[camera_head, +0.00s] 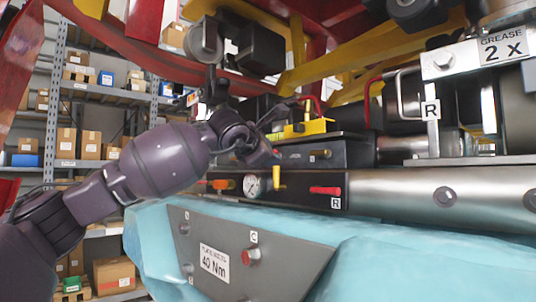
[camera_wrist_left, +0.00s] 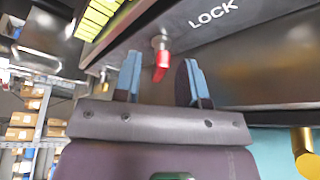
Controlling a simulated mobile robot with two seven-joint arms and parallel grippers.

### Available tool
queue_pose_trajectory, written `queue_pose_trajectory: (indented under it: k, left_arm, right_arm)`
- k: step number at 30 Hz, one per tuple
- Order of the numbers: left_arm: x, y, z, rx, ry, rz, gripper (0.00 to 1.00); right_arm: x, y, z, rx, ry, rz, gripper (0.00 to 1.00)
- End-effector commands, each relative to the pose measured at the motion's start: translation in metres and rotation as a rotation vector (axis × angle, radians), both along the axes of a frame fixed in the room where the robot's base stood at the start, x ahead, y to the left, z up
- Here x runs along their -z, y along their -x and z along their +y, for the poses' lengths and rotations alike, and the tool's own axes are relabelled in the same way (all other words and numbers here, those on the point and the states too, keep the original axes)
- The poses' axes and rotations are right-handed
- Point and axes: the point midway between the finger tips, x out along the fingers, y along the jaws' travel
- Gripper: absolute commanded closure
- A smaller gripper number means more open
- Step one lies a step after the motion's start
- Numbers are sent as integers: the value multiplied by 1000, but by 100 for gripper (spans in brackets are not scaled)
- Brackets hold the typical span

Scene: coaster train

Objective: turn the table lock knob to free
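A small red knob (camera_wrist_left: 162,60) hangs from a metal stem on the panel marked LOCK (camera_wrist_left: 213,13) in the left wrist view. My left gripper (camera_wrist_left: 160,76) is open, with its two blue-tipped fingers spread left and right of the knob's line. The knob shows in the gap, and I see no contact. In the head view my left gripper (camera_head: 268,155) is at the dark panel above the gauge. The wrist hides that part of the panel, and I cannot make out the red knob there. My right gripper is not in view.
A pressure gauge (camera_head: 252,186), a yellow lever (camera_head: 276,178) and a red handle (camera_head: 326,190) sit close below the left gripper. A long steel cylinder (camera_head: 440,190) runs to the right. A plate with a red button (camera_head: 252,255) is lower down. Shelves (camera_head: 90,150) stand behind.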

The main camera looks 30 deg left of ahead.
Motion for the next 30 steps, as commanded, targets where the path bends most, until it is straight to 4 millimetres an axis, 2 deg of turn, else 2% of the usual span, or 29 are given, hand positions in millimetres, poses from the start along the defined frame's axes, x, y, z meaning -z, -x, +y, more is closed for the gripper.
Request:
queue_pose_trajectory:
  k: [2,10,20,30]
  left_arm:
    - [0,0,0,0,0,0,62]
    - [0,0,0,0,0,0,100]
    - [-1,0,0,0,26,9,100]
    - [-5,1,2,0,217,76,100]
  right_arm:
    - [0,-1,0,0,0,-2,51]
    - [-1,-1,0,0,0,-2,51]
    - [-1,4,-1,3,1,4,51]
    - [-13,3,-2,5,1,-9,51]
